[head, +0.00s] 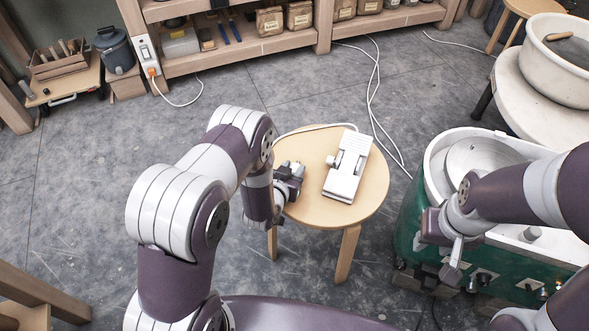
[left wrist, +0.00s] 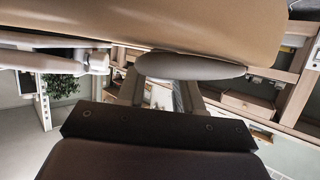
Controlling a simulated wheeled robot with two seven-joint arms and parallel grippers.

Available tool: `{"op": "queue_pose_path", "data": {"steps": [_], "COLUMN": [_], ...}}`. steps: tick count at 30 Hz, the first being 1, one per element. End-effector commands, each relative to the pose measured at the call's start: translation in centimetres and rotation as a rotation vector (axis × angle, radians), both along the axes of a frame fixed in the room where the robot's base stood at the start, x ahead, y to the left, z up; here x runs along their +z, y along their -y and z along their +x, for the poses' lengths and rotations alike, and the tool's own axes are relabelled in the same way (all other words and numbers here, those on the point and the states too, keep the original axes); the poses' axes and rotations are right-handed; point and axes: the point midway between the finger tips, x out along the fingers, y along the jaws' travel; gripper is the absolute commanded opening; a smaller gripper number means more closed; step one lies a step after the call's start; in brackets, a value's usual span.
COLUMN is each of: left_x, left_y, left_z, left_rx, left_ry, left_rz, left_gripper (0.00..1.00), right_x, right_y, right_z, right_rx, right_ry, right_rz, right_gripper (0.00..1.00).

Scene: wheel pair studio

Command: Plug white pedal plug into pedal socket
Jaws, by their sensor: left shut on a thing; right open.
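A white foot pedal (head: 348,165) lies on the round wooden stool (head: 372,205). Its white cable (head: 312,127) runs left over the stool's edge and behind my left arm. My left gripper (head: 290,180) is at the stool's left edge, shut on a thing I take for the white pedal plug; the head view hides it. In the left wrist view a greyish rounded piece (left wrist: 190,68) lies across the fingertips, close under the tan surface. The green wheel base (head: 412,215) has small front panels (head: 484,279); which one is the pedal socket I cannot tell. My right gripper (head: 453,262) is open beside it.
A second wheel with a white basin (head: 560,75) stands at the far right. Wooden shelves (head: 250,42) line the back. A loose white cable (head: 376,100) crosses the floor behind the stool. The floor left of my left arm is clear.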

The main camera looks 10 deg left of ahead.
Motion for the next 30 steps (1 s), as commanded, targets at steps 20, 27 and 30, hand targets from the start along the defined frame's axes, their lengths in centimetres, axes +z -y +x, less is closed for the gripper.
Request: {"op": "queue_pose_path", "data": {"steps": [20, 27, 30], "left_x": [3.1, 3.5, 3.5], "left_y": [0.0, 0.0, 0.0], "left_z": [0.0, 0.0, 0.0], "left_rx": [0.000, 0.000, 0.000], "left_ry": [-0.001, -0.001, -0.001], "left_rz": [0.000, 0.000, 0.000], "left_gripper": [0.04, 0.04, 0.04], "right_x": [2.9, 3.3, 3.2], "right_y": [0.0, 0.0, 0.0], "right_z": [0.0, 0.0, 0.0], "right_rx": [0.000, 0.000, 0.000], "right_ry": [0.000, 0.000, 0.000], "right_rz": [0.000, 0.000, 0.000], "right_gripper": [0.43, 0.43, 0.43]}}
